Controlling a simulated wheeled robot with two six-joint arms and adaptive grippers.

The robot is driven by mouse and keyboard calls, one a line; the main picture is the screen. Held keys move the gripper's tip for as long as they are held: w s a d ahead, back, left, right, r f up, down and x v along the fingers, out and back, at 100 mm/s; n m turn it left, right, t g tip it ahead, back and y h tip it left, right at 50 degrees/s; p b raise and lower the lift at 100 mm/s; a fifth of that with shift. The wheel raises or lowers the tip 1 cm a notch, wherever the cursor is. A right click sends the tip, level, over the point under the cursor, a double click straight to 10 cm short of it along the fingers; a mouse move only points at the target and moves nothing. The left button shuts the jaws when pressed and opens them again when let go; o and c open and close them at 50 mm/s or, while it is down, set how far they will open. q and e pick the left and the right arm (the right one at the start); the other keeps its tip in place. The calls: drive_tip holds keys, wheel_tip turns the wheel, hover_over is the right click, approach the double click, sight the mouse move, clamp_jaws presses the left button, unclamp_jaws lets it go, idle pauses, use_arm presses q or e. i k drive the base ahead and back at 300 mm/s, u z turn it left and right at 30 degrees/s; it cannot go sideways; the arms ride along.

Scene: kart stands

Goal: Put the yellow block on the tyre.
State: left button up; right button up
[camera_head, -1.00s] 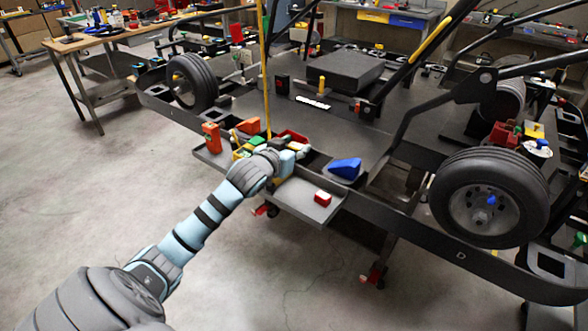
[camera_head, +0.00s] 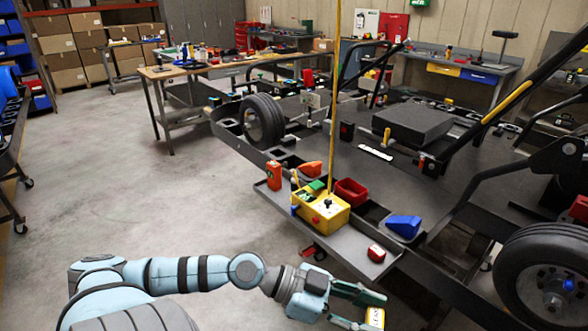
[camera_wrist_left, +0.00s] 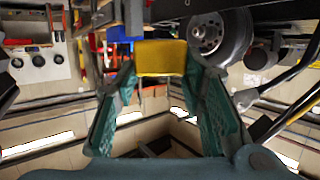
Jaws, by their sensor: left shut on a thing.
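My left gripper (camera_head: 374,311) is at the bottom of the head view, in front of the kart and off the tray. In the left wrist view the yellow block (camera_wrist_left: 161,57) sits between the green finger pads. A black tyre (camera_head: 548,275) on a grey wheel is at the lower right of the head view, to the right of the gripper and apart from it. Another tyre (camera_head: 262,121) is at the kart's far left corner. My right gripper is not in view.
A blue wedge (camera_head: 403,227) lies near the tray. The kart's dark bars rise at right. The floor at left is clear.

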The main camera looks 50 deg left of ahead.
sight(260, 94)
drive_tip(key=u, duration=2.45)
drive_tip(key=i, duration=2.7)
drive_tip(key=z, duration=1.7)
